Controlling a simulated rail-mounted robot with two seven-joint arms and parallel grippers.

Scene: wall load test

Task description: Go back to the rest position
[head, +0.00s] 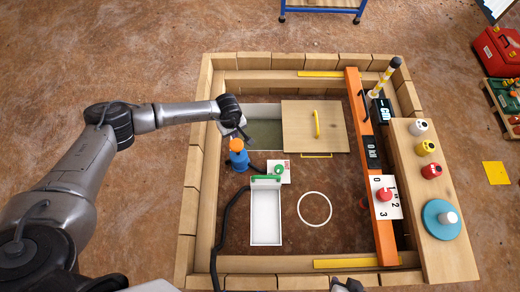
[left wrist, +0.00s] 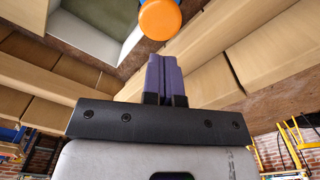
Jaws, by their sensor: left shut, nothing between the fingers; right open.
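My left arm reaches in from the left in the head view. My left gripper (head: 238,137) is over the left side of the wooden-walled pit, close to the blue pump-like object (head: 238,160) with an orange top. In the left wrist view the purple fingers of my left gripper (left wrist: 166,55) are shut together and empty, pointing toward the orange cap (left wrist: 160,18). I cannot tell whether they touch it. Only a small dark part of my right gripper (head: 347,286) shows at the bottom edge of the head view; its fingers are hardly visible.
Wooden walls (head: 191,210) enclose the pit. Inside are a wooden lid (head: 300,135) with a yellow handle, a white tray (head: 266,220), a white ring (head: 314,209) and a black hose (head: 220,225). An orange beam (head: 372,170) and a shelf with coloured knobs (head: 432,200) stand right.

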